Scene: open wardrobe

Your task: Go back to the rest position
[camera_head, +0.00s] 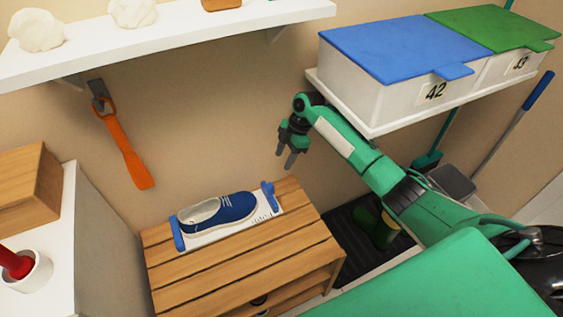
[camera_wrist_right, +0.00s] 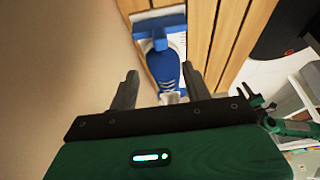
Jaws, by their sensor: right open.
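My right gripper (camera_head: 285,160) is in the head view, raised in the air near the back wall, above and right of the wooden rack. Its fingers point down, are apart and hold nothing. The right wrist view also shows its two open fingers (camera_wrist_right: 160,90), with the blue shoe (camera_wrist_right: 163,68) beyond and between them. In the head view the blue shoe (camera_head: 236,207) lies on a white measuring board (camera_head: 215,234) with blue end stops, on top of the slatted wooden rack (camera_head: 240,264). My left gripper is not in view.
A shelf (camera_head: 372,126) with a blue-lidded box (camera_head: 395,45) and a green-lidded box (camera_head: 490,28) is close above my right arm. An orange shoehorn (camera_head: 122,150) hangs on the wall. Green boots (camera_head: 376,228) stand on a dark tray (camera_head: 350,262) right of the rack.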

